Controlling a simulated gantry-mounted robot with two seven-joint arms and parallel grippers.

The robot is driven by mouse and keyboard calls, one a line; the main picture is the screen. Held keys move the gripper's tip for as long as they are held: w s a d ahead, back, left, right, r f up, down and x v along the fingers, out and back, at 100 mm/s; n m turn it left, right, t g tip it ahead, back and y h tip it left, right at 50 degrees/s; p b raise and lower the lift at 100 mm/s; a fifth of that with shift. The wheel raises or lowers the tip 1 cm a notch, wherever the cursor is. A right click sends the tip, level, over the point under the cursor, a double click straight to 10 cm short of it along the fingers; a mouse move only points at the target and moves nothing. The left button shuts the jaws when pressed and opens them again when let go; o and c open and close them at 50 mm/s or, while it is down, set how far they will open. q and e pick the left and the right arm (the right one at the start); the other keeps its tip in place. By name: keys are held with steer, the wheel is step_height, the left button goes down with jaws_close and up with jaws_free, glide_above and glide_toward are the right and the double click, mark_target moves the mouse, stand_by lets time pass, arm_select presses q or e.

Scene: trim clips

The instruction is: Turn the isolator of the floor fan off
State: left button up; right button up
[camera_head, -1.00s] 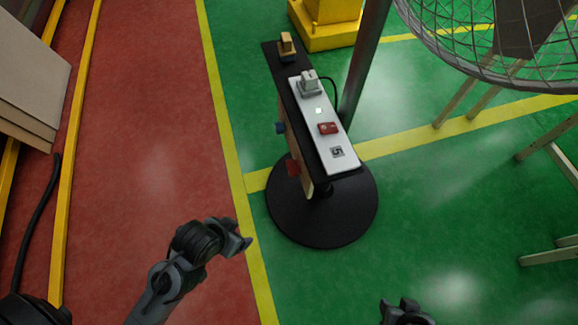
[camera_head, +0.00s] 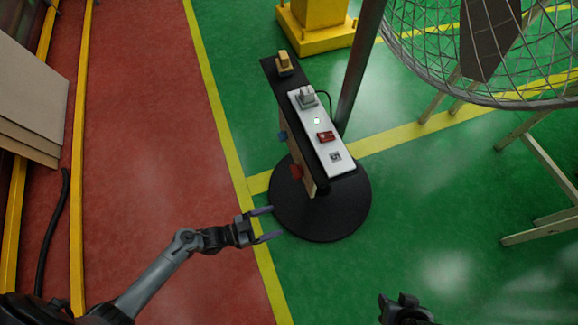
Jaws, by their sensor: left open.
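The floor fan (camera_head: 480,60) stands at the upper right, a wire cage on pale legs, partly out of frame. A black stand on a round base (camera_head: 330,215) carries a white panel (camera_head: 308,112) on its narrow top. On the panel are a grey block-shaped piece (camera_head: 307,97), a small lit light, a red switch (camera_head: 325,137) and a numbered label (camera_head: 335,157). I cannot tell for sure which piece is the isolator. My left gripper (camera_head: 266,224) is open and empty, left of the round base, apart from the panel. My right gripper (camera_head: 397,300) shows only partly at the bottom edge.
A yellow and black piece (camera_head: 284,64) sits at the stand's far end. A dark post (camera_head: 361,70) rises right behind the stand. A yellow pedestal (camera_head: 315,35) is at the back. Boards (camera_head: 30,110) lean at the far left. Green floor at the lower right is clear.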

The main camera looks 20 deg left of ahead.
arm_select(q)
steer(key=w+a+r+p, duration=0.3)
steer(key=a+r, duration=0.1)
steer(key=a, duration=0.2)
steer(key=p, duration=0.2)
glide_toward(297, 172)
steer(key=b+x, duration=0.3)
steer(key=x, duration=0.5)
steer(key=shift+w+f+t+b, duration=0.2)
steer(key=shift+f+t+b, duration=0.05)
steer(key=shift+t+b, duration=0.1)
arm_select(e)
steer(key=shift+a+v, duration=0.15)
steer(key=shift+v, duration=0.7)
steer(key=shift+a+v, duration=0.15)
steer(key=shift+v, duration=0.7)
steer(key=shift+w, duration=0.15)
arm_select(q)
steer(key=shift+c, duration=0.4)
arm_select(e)
steer(key=shift+r, duration=0.1)
arm_select(q)
steer(key=shift+a, duration=0.1)
steer(key=c, duration=1)
arm_select(e)
steer(key=shift+d, duration=0.1)
